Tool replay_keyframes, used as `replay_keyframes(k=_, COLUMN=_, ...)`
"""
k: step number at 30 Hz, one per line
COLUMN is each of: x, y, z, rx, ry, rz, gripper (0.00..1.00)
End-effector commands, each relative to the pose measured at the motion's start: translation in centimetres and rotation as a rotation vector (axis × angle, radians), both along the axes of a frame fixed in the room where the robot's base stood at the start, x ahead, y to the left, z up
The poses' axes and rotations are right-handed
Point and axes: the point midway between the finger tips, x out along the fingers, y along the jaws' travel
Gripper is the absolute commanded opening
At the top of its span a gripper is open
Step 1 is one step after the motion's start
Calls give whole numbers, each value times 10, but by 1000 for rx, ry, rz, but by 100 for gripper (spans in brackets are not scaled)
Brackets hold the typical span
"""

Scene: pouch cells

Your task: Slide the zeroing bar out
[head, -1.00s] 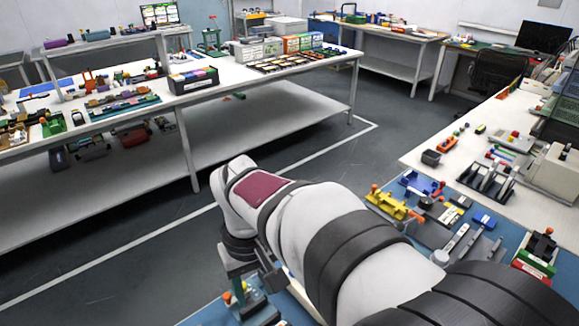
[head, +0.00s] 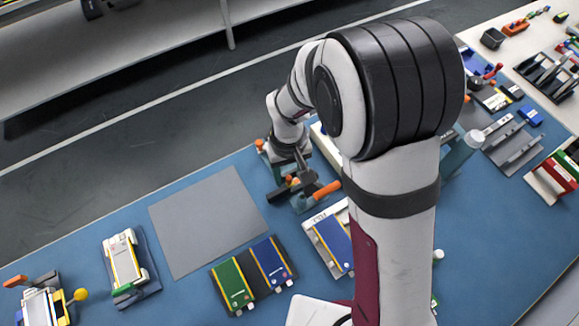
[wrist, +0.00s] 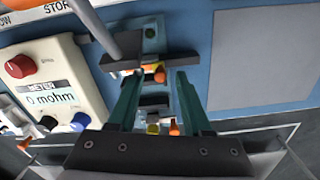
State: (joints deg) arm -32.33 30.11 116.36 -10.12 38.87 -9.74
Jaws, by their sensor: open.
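My gripper (wrist: 156,80) is open, its two green fingers pointing at a test fixture (wrist: 152,40) beside the meter (wrist: 58,88). Between the fingers, in the wrist view, are a small dark block (wrist: 155,99) and yellow and orange tips. A dark crosspiece with orange ends lies just beyond the fingertips. I cannot tell which of these parts is the zeroing bar, or whether a finger touches it. The meter display reads 0 mohm. In the head view my gripper (head: 287,163) is down at the fixture, partly hidden by my arm; the fixture's orange handle (head: 326,190) shows beside it.
A grey mat (head: 208,220) lies left of the fixture on the blue bench. In front are a green pouch cell (head: 231,284) and a blue pouch cell (head: 272,263) in a dark tray. A white holder (head: 124,258) stands at left; slotted racks (head: 512,145) stand at right.

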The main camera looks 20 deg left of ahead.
Motion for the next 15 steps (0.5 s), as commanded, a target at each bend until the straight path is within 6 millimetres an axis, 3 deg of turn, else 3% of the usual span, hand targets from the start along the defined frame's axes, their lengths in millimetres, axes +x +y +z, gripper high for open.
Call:
replay_keyframes(k=2, x=0, y=0, z=0, rx=0, ry=0, rz=0, gripper=50)
replay_keyframes(k=10, x=0, y=0, z=1, rx=0, ry=0, rz=0, gripper=3)
replay_keyframes(k=15, x=0, y=0, z=1, rx=0, ry=0, rz=0, gripper=0)
